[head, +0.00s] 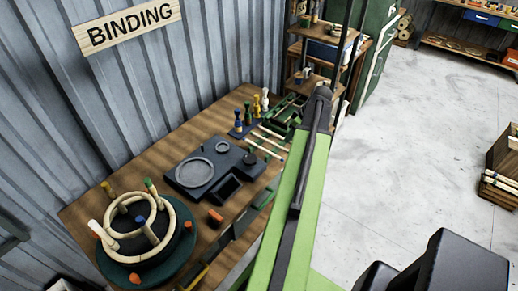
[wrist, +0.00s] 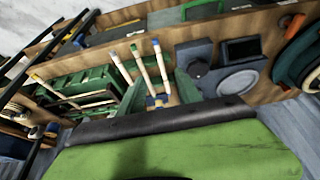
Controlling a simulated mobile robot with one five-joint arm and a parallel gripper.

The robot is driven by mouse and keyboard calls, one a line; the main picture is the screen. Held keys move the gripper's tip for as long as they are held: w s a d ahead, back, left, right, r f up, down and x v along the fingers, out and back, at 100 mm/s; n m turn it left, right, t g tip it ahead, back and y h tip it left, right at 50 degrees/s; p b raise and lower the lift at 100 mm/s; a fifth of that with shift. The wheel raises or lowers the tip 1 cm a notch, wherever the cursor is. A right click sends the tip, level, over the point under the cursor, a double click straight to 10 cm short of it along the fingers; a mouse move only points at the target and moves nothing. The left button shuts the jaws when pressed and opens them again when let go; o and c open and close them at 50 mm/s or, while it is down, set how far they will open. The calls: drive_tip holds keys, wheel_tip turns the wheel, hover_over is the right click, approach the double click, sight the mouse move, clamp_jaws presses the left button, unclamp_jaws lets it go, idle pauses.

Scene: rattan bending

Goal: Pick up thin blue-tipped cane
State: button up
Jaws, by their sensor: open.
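Three pale canes lie side by side on the wooden bench (head: 140,165). In the head view the same canes are small pale strips (head: 271,132) between a green jig and a dark plate, and the tip colours are unclear.
The dark plate (head: 207,168) lies mid-bench, and the green jig (head: 290,108) at the far end. A round fixture with a cane ring (head: 136,220) stands near left.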

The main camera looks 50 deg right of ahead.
drive_tip(key=b, duration=1.1)
hover_over(280, 158)
drive_tip(key=f, duration=1.1)
drive_tip(key=shift+s+f, duration=0.1)
drive_tip(key=shift+s, duration=0.1)
drive_tip(key=shift+w+f, duration=0.15)
drive_tip(key=b+x, duration=0.4)
drive_tip(key=x, duration=0.1)
drive_tip(key=shift+d+b, duration=0.15)
drive_tip(key=shift+b, duration=0.25)
clamp_jaws()
